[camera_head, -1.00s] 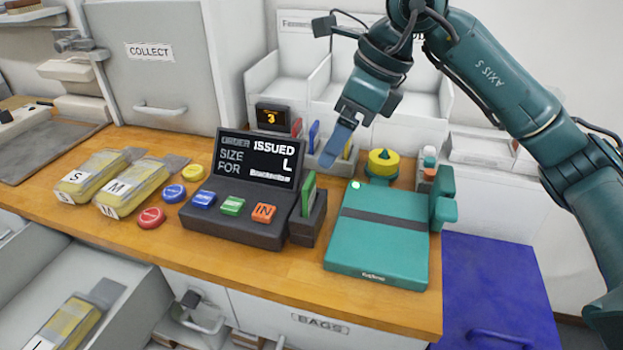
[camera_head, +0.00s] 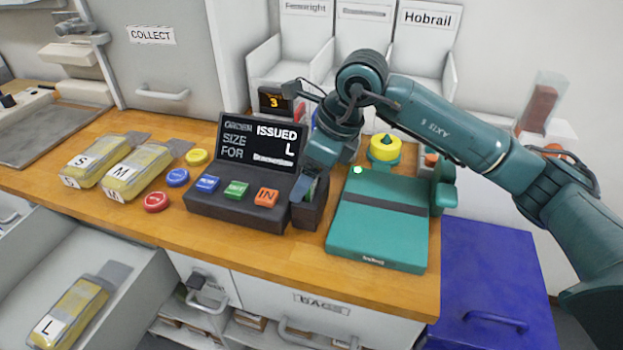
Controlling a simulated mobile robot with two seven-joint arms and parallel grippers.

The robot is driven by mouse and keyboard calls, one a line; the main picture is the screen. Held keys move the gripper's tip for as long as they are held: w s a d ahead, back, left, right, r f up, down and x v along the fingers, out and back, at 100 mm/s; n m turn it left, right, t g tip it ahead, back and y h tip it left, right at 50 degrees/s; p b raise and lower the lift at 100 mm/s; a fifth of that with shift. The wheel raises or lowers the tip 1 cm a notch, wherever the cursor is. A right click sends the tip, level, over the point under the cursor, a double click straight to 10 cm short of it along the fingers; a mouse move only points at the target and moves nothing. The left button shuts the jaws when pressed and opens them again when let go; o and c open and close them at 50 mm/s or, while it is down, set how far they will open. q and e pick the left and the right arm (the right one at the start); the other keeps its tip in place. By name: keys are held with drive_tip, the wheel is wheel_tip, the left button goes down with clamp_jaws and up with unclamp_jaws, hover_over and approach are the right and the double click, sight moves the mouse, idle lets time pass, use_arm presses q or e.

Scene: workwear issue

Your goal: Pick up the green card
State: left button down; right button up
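The green card (camera_head: 310,190) stands upright in the dark slot holder (camera_head: 309,214) at the right end of the order terminal (camera_head: 237,207). Only a sliver of it shows, as my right gripper covers most of it. My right gripper (camera_head: 302,189) points down with its fingers at the card, on the near left side of it as seen. I cannot tell whether the fingers are closed on the card or touch it. My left gripper is not in view.
The teal device (camera_head: 378,240) lies just right of the holder, with a yellow-topped knob (camera_head: 385,148) behind it. Coloured buttons and bagged packs (camera_head: 138,172) lie to the left. The terminal screen (camera_head: 262,142) stands close to my gripper.

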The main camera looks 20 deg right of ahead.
drive_tip(key=shift+w+a+f, duration=0.1)
drive_tip(key=shift+f, duration=0.2)
drive_tip(key=shift+c, duration=0.3)
drive_tip(key=c, duration=1.1)
